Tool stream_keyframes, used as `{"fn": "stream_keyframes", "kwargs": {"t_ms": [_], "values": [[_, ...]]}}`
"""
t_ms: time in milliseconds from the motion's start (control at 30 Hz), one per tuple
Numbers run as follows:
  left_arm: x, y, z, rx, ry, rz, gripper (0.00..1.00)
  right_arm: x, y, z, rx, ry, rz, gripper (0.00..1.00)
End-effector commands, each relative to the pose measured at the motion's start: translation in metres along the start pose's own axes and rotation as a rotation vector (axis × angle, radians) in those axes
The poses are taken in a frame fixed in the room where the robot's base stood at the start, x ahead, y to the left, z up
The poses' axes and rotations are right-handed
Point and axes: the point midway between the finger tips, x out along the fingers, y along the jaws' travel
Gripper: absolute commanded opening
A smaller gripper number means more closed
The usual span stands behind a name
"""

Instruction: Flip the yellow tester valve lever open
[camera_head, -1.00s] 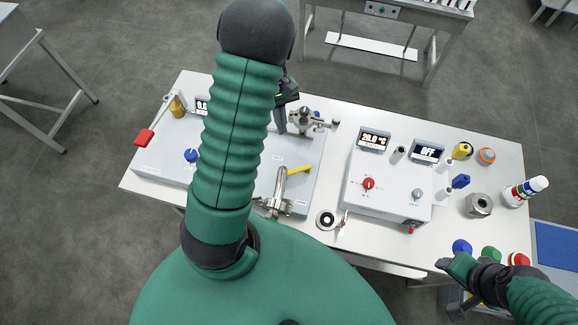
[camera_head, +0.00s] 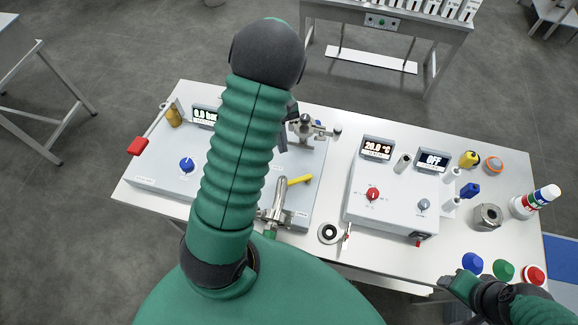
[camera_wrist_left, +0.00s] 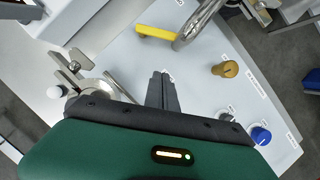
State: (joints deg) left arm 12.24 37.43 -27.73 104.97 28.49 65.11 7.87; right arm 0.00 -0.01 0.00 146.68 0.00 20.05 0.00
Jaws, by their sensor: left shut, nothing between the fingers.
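The yellow lever (camera_head: 300,181) sits on a metal valve (camera_head: 274,208) at the front right of the left grey panel. In the left wrist view the yellow lever (camera_wrist_left: 155,33) sticks out sideways from the curved metal pipe (camera_wrist_left: 197,22). My left gripper (camera_wrist_left: 162,82) is shut and empty over the panel, apart from the lever in the picture. In the head view my left arm hides most of this gripper. My right gripper (camera_head: 453,284) is at the lower right, beside the coloured buttons; its jaw state is unclear.
A metal clamp fitting (camera_head: 308,128) stands at the panel's back right, near my left gripper. A red-handled lever (camera_head: 139,146), a brass knob (camera_head: 173,117) and a blue knob (camera_head: 187,165) are on the left. A heater box (camera_head: 385,200) stands right of the panel.

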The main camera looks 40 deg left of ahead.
Motion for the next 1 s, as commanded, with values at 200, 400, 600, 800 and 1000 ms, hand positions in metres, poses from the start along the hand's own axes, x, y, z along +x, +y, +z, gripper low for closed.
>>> {"fn": "stream_keyframes", "kwargs": {"t_ms": [200,400,600,800,1000], "values": [[0.048,-0.001,0.001,-0.002,-0.003,-0.003,0.00,-0.009,0.000,-0.002,0.000,0.000,0.000,0.55],[0.060,0.000,0.029,0.001,-0.001,-0.001,0.00,-0.022,0.000,-0.005,0.000,0.000,0.000,0.55],[0.066,-0.001,0.037,0.001,0.001,0.000,0.00,-0.024,0.000,-0.005,0.000,0.000,0.000,0.55],[0.066,0.000,0.037,0.000,0.001,0.000,0.00,-0.023,0.000,-0.005,0.000,0.000,0.000,0.55],[0.068,-0.004,0.042,-0.180,0.001,0.075,0.00,-0.021,0.000,-0.005,0.000,0.000,0.000,0.55]]}}
